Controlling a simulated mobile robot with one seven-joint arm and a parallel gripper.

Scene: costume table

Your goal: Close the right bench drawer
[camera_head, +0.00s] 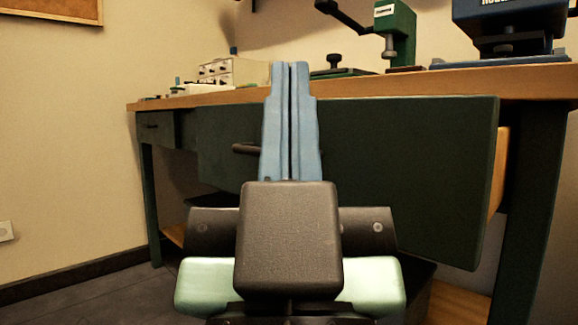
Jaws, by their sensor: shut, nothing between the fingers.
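The right bench drawer (420,170) has a wide dark green front and stands out from the bench. Part of its pale wooden side (498,170) shows behind the front's right edge. Its black handle (246,148) shows just left of my fingers; the rest of the handle is hidden behind them. My gripper (290,66) has two light blue fingers pressed together with nothing between them. They point forward and cover the middle of the drawer front. I cannot tell whether they touch it.
The workbench (420,86) has a wooden top. A smaller left drawer (156,129) looks closed. A green press (395,35), a blue machine (508,20) and a cream box (232,71) stand on top. A bench leg (540,220) is at right. The floor at left is clear.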

